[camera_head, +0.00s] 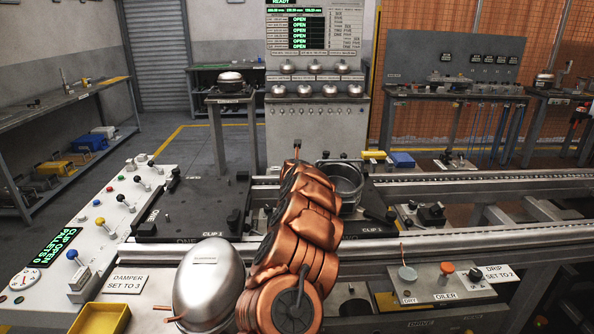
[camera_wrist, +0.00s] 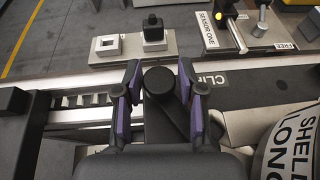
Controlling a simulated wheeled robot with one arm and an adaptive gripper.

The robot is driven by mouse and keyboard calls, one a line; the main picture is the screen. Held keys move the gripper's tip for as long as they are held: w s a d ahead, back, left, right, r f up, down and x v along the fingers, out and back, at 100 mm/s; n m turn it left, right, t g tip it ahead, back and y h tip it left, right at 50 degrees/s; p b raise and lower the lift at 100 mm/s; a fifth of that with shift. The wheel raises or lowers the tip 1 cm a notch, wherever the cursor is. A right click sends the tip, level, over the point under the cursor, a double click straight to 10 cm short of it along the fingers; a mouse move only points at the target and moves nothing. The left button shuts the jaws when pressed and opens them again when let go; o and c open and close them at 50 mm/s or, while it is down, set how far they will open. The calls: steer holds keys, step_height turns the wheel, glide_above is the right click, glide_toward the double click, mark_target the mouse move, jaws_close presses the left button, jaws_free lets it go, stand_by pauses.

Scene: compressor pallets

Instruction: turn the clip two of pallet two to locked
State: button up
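In the wrist view, my gripper (camera_wrist: 159,70) is open. Its two purple-padded fingers stand on either side of a black clip (camera_wrist: 158,81) with a round knob and a short arm slanting down to the right. A gap shows between the knob and each finger. A label reading "CLIP" (camera_wrist: 211,79) lies just right of the fingers; its number is hidden.
A silver compressor (camera_head: 208,284) stands in front, left of my arm. A control panel (camera_head: 100,232) with levers is at left. Rails (camera_head: 450,190) run right. In the wrist view, a "SHELL LONG" cylinder (camera_wrist: 290,145) is close at right, and a "SENSOR ONE" block (camera_wrist: 215,35) lies beyond the rail.

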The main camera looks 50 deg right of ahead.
steer(key=shift+o, duration=1.2)
steer(key=shift+r, duration=0.1)
